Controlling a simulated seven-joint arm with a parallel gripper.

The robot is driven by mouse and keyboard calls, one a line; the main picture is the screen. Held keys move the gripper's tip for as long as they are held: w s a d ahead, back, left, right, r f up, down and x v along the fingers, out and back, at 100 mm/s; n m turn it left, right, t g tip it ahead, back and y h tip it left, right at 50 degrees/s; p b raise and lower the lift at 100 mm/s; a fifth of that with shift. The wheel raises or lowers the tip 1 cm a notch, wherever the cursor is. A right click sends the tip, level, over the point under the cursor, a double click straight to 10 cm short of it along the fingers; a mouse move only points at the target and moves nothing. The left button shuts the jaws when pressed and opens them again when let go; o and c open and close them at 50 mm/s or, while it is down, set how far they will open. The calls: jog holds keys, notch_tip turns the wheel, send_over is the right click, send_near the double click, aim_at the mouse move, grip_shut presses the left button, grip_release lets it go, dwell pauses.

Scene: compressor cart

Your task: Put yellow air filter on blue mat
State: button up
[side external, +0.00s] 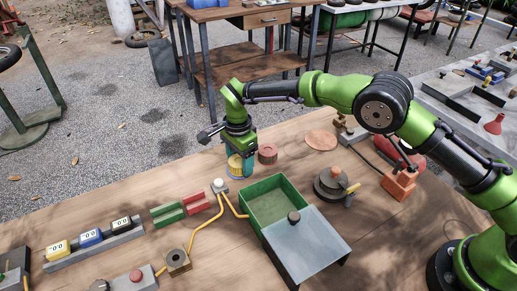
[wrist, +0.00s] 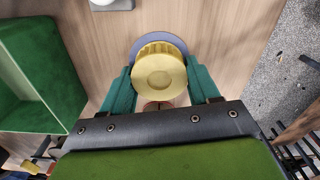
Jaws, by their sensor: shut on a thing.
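The yellow air filter (wrist: 159,72) is a round, ribbed disc, held between the teal fingers of my gripper (wrist: 160,82). In the side view the filter (side external: 235,164) shows at the end of my gripper (side external: 240,165), low over the table and partly covered by a finger. The round blue mat (wrist: 160,36) shows as a rim behind the filter in the wrist view. In the side view the mat (side external: 234,177) lies directly under the filter. I cannot tell whether the filter touches the mat.
A red-brown round part (side external: 267,153) stands just right of my gripper. A green open box (side external: 270,184) lies in front, with a grey lid plate (side external: 306,243). A white button box (side external: 219,186) with a yellow cable sits close to the mat.

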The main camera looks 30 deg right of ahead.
jog(key=shift+f, duration=0.2)
jog(key=o, duration=1.1)
jog(key=shift+o, duration=0.2)
